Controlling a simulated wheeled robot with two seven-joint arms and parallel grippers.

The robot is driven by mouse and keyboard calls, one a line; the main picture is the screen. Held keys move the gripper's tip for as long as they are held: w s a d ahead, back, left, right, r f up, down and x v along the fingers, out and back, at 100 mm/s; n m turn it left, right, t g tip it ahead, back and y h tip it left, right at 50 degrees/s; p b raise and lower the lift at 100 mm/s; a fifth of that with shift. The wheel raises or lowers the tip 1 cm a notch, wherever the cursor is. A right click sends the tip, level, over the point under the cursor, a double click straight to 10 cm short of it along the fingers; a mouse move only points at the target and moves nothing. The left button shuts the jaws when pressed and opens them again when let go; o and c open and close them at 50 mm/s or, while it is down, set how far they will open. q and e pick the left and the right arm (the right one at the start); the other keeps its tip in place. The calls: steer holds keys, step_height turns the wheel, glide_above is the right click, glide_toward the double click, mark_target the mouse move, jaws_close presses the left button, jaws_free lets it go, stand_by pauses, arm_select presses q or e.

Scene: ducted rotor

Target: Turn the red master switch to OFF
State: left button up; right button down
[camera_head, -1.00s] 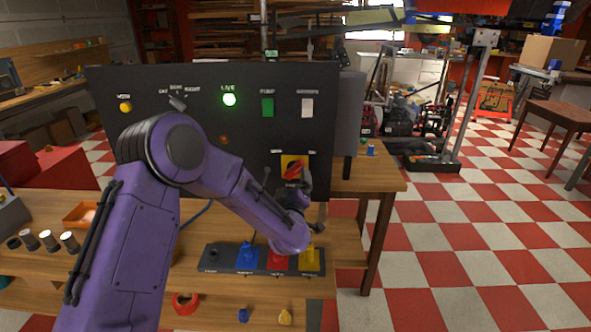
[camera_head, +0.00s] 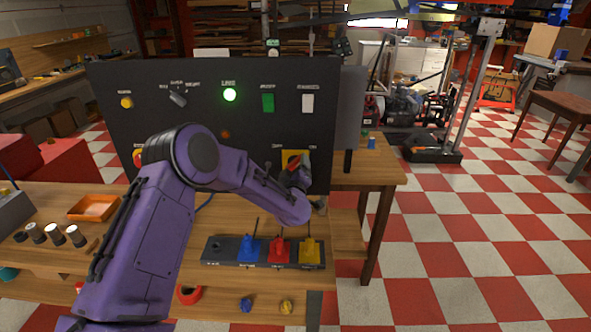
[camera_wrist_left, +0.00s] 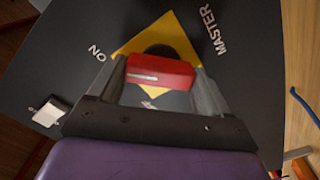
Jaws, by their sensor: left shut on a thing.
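The red master switch handle (camera_head: 294,161) sits on a yellow square plate (camera_head: 287,154) low on the right of the black panel. OFF and ON labels flank the plate. My left gripper (camera_head: 298,168) is at the switch and hides part of it. In the left wrist view, the red handle (camera_wrist_left: 160,72) lies between the two fingers of my left gripper (camera_wrist_left: 160,82), which is shut on it. Part of the yellow plate (camera_wrist_left: 172,35) shows behind, with ON at the left and MASTER at the upper right. My right gripper is out of view.
A base with blue, red and yellow levers (camera_head: 262,252) lies below my left forearm. An orange tray (camera_head: 93,208) is at left.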

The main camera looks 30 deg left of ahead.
arm_select(q)
steer(key=n+b, duration=1.8)
steer(key=b, duration=0.3)
stand_by(0.3)
steer(key=o, duration=1)
steer(key=b+v, duration=0.2)
steer(key=v, duration=0.8)
steer(key=shift+s+d, duration=0.15)
steer(key=shift+s, duration=0.05)
